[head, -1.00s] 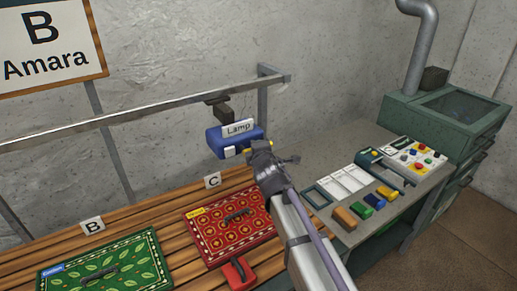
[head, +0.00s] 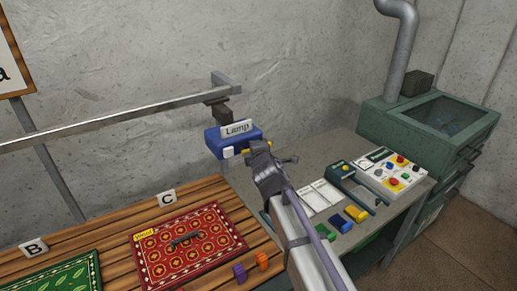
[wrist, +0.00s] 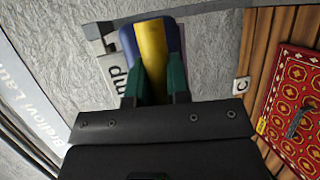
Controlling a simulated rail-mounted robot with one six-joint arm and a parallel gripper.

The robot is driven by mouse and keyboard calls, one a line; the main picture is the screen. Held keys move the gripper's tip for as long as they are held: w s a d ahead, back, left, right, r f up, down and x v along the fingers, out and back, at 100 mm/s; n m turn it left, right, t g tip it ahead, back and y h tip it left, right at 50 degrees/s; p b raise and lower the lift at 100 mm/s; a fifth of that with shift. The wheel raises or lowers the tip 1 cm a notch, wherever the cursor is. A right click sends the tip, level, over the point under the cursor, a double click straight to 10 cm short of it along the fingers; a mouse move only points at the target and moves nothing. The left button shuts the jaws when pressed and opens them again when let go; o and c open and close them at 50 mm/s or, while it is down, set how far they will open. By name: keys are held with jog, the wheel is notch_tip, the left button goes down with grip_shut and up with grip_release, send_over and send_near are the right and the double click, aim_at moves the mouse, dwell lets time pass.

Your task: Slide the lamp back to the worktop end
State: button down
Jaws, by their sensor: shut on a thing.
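The lamp (head: 216,142) is a blue box with a "Lamp" label, hung from a dark carriage (head: 217,108) on the metal rail (head: 110,120). The carriage is close to the rail's right end, beside the worktop (head: 325,163). My gripper (head: 258,148) is at the lamp's right side. In the wrist view, the green fingers of my gripper (wrist: 157,78) are shut on the lamp's yellow handle (wrist: 151,50), with the blue lamp body (wrist: 128,42) behind it. The carriage's contact with the rail end cannot be told.
A red rug (head: 205,255) and a green rug (head: 60,280) lie on the slatted bench (head: 110,222) at left. The worktop holds white cards (head: 320,198), coloured blocks (head: 355,214) and a button panel (head: 393,172). A green machine (head: 410,128) stands at the back right.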

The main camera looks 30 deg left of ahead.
jog(key=shift+w, duration=0.1)
jog(key=c, duration=1.1)
grip_release()
jog(key=shift+w+d, duration=0.1)
jog(key=shift+w, duration=0.05)
jog(key=p+v, duration=0.2)
jog(key=v, duration=0.9)
jog(key=shift+r, duration=0.1)
